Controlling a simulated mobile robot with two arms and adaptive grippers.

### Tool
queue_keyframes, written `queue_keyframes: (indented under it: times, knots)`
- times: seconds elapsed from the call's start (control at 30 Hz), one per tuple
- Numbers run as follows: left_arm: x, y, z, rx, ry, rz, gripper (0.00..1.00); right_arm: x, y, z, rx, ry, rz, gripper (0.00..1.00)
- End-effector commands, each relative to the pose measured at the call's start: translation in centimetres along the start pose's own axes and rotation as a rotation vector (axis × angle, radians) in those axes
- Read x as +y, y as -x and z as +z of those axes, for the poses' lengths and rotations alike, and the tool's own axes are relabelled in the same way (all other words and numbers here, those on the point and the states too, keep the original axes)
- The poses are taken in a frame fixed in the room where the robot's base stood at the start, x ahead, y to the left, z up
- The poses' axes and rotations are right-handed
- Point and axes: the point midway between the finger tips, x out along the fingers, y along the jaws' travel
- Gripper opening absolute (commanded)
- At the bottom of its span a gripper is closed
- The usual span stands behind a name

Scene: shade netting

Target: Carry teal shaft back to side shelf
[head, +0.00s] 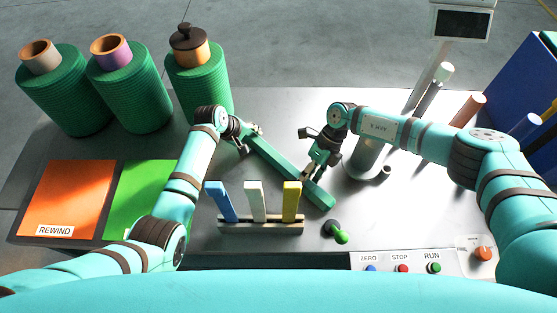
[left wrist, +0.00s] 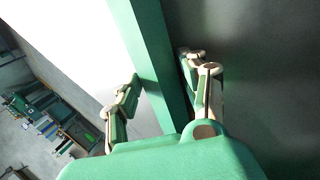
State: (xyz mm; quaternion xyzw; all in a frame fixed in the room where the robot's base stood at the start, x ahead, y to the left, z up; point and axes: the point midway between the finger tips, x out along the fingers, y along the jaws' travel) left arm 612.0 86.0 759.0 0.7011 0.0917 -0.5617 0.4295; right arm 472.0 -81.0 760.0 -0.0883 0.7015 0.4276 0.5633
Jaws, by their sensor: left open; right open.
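A long teal shaft (head: 285,170) with a square section lies slantwise over the grey table, from upper left to lower right in the head view. My left gripper (head: 247,138) is at its upper left end. In the left wrist view the shaft (left wrist: 158,65) passes between the two spread fingers of this gripper (left wrist: 165,90); I cannot tell whether either finger touches it. My right gripper (head: 311,172) is open, close to the shaft's lower right part; whether it touches is unclear. A blue shelf-like unit (head: 524,75) stands at the right edge, partly cut off.
Three green netting rolls (head: 130,95) stand at the back left. Orange (head: 75,195) and green (head: 143,185) panels lie at the left. A rack (head: 260,222) with blue, white and yellow strips, a green-tipped lever (head: 340,237) and a button panel (head: 385,262) are in front.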

Motion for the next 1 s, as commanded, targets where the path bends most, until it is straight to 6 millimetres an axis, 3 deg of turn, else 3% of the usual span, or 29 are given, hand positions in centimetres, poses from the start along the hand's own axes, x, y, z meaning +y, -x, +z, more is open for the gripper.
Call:
queue_keyframes:
  times: [0.1,0.43,0.5,1.0]
  knots:
    - [0.02,0.03,-0.01,0.0,0.0,0.0,0.44,-0.01,0.01,0.0,0.0,0.0,0.0,0.5]
    - [0.0,0.05,-0.02,0.0,0.0,0.0,0.01,-0.02,0.05,0.0,0.0,-0.001,0.0,0.07]
    - [-0.01,0.05,-0.02,0.0,0.0,0.0,0.0,-0.03,0.06,0.0,0.0,-0.001,0.0,0.0]
    - [0.59,0.58,-0.18,0.004,-0.001,0.009,0.0,0.26,0.61,0.21,-0.004,0.0,0.001,0.0]
